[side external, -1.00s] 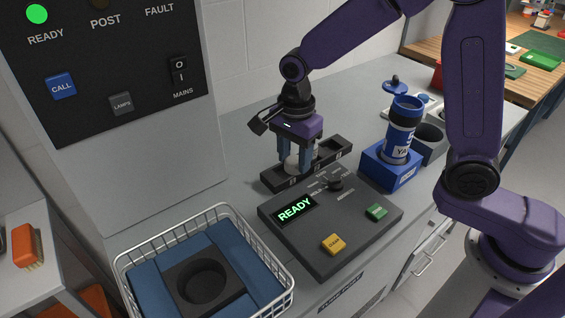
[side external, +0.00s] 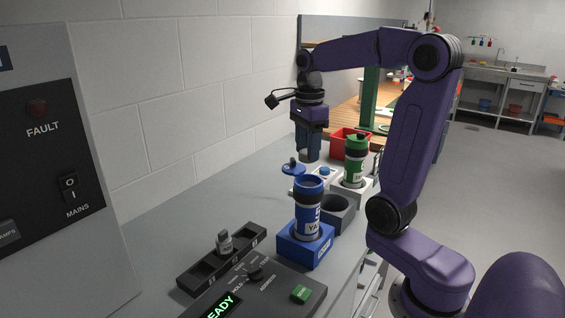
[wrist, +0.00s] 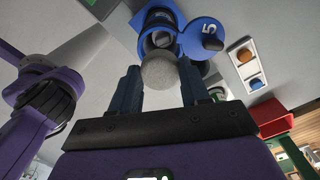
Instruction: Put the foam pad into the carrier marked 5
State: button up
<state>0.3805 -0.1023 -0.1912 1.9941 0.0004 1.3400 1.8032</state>
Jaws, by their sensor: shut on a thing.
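The foam pad (wrist: 162,74) is a light grey, round piece between the fingers of my gripper (side external: 309,158) in the wrist view. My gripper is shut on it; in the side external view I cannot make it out. The gripper is in the air above and behind the blue carrier (side external: 308,212), which stands upright in a blue block (side external: 305,250). Its round blue lid (side external: 293,168) is swung open to the side. The lid shows a 5 in the wrist view (wrist: 197,33). The carrier's mouth (wrist: 160,38) is partly hidden behind the pad.
A green carrier (side external: 356,150) stands in a white block behind the blue one. A grey holder (side external: 338,212) is beside the blue block. A black rack (side external: 199,275) holds a small grey piece (side external: 224,243). A control panel (side external: 250,300) is in front, a red bin (side external: 349,140) behind.

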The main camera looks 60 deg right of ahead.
jog(key=shift+s+d, duration=0.2)
jog(key=shift+d, duration=0.05)
jog(key=shift+f, duration=2.25)
jog(key=shift+f, duration=0.15)
jog(key=shift+f, duration=0.3)
jog(key=o, duration=1.1)
jog(key=shift+c, duration=0.2)
